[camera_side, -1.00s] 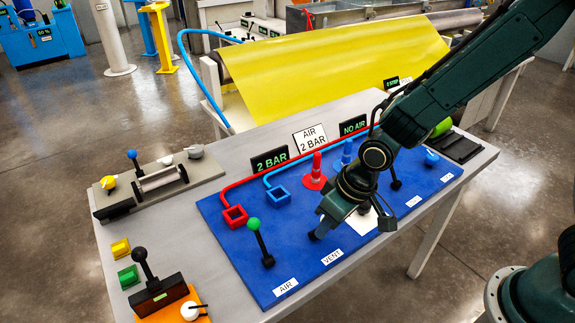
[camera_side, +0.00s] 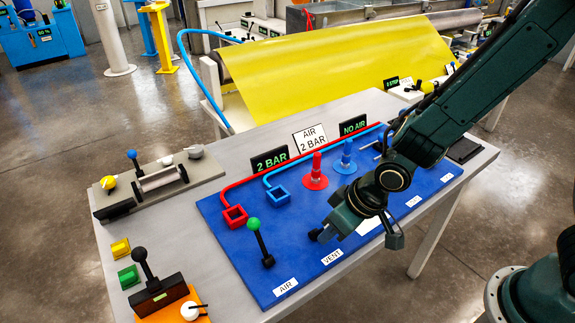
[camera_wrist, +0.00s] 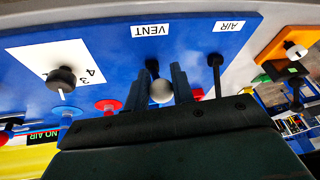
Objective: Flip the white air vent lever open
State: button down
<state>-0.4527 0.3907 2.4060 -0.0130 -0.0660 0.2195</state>
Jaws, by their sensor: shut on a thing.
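The vent lever's white ball knob (camera_wrist: 161,91) sits between the two dark fingers of my gripper (camera_wrist: 157,76) in the wrist view, and my gripper is shut on it. The lever's dark base shows just beyond the knob, near the VENT label (camera_wrist: 150,30). In the side view my gripper (camera_side: 322,233) is low over the blue panel (camera_side: 222,235), behind the VENT label (camera_side: 332,256). The white knob is hidden there by my wrist.
The green-knobbed AIR lever (camera_side: 254,225) stands close on the left. A white dial plate with a black knob (camera_wrist: 62,78) lies on the other side. Displays read 2 BAR and NO AIR.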

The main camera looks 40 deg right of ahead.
jog(key=shift+s+a+f, duration=0.1)
jog(key=shift+s, duration=0.05)
dwell(0.4)
jog(key=c, duration=1.2)
grip_release()
jog(key=v, duration=1.3)
jog(key=shift+r, duration=0.4)
